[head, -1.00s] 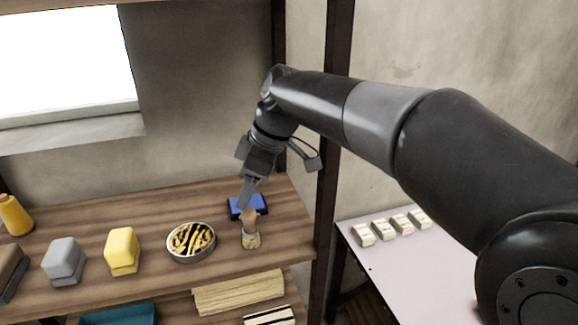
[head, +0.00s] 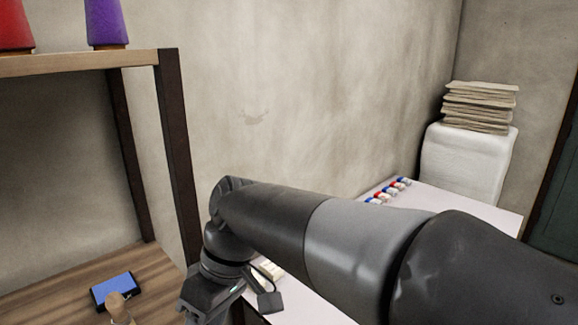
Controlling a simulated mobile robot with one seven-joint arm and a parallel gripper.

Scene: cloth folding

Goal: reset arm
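My arm (head: 290,225) reaches from the lower right toward the wooden shelf at the left in the head view. My gripper (head: 205,298) hangs down at the lower edge of the picture, just right of the shelf board. Its fingertips are cut off below the frame, so I cannot tell whether it is open, shut or holding something.
A blue-topped dark box (head: 115,291) and a wooden-handled object (head: 119,308) are on the shelf (head: 50,290). A dark upright post (head: 178,155) stands close by my gripper. A pale table (head: 455,205) holds several small red, white and blue items (head: 388,191). Behind it, stacked sheets (head: 480,108) sit on a white block (head: 468,165).

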